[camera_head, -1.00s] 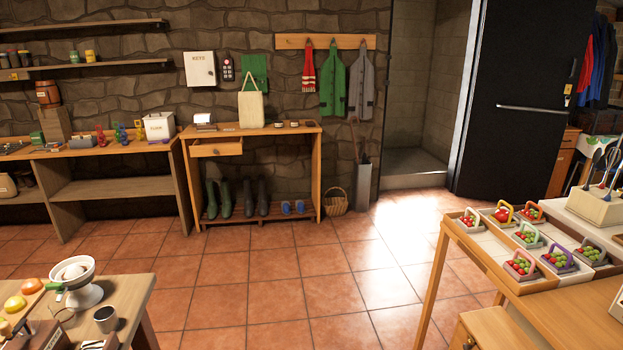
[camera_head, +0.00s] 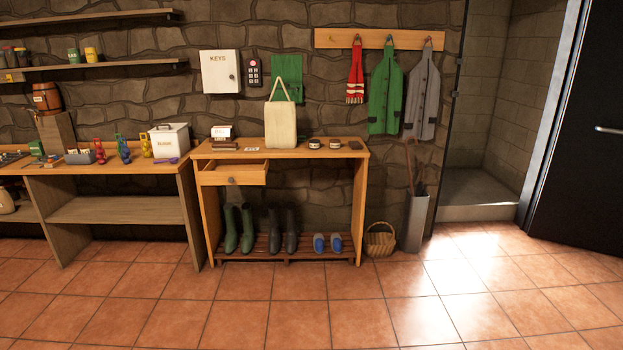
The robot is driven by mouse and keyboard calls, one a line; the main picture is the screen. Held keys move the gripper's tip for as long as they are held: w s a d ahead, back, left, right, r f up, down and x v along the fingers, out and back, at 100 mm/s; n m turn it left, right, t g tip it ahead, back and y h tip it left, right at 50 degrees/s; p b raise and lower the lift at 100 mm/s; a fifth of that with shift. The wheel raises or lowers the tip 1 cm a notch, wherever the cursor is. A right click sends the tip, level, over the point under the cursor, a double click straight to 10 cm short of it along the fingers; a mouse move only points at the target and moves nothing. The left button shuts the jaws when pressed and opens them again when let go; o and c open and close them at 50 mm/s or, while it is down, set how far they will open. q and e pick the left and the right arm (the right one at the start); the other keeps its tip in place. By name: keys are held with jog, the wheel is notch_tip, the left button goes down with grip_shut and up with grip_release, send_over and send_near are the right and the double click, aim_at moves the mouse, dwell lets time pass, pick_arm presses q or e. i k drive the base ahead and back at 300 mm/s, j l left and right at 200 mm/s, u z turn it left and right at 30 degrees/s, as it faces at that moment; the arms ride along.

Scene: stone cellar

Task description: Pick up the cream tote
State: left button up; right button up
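The cream tote (camera_head: 281,125) stands upright on the wooden side table (camera_head: 345,150) against the stone wall, its handle loop up. It is near the middle of the tabletop, in front of a green cloth hanging on the wall. Neither of my grippers shows in the head view. The tote is across the floor from me, and nothing covers it.
On the same table, a small stack with a white top (camera_head: 222,137) is left of the tote, and two small jars (camera_head: 315,144) are right of it. The drawer (camera_head: 232,175) stands pulled out. Boots (camera_head: 247,229) and a basket (camera_head: 380,240) are low down. The tiled floor (camera_head: 270,320) in front is clear.

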aim_at(279, 117)
jog(key=i+u, duration=0.2)
jog(key=i, duration=0.4)
jog(key=i+u, duration=0.25)
jog(key=i, duration=0.35)
jog(key=i+l+u, duration=0.2)
jog(key=i, duration=0.35)
jog(key=i+l+u, duration=0.2)
jog(key=i, duration=0.4)
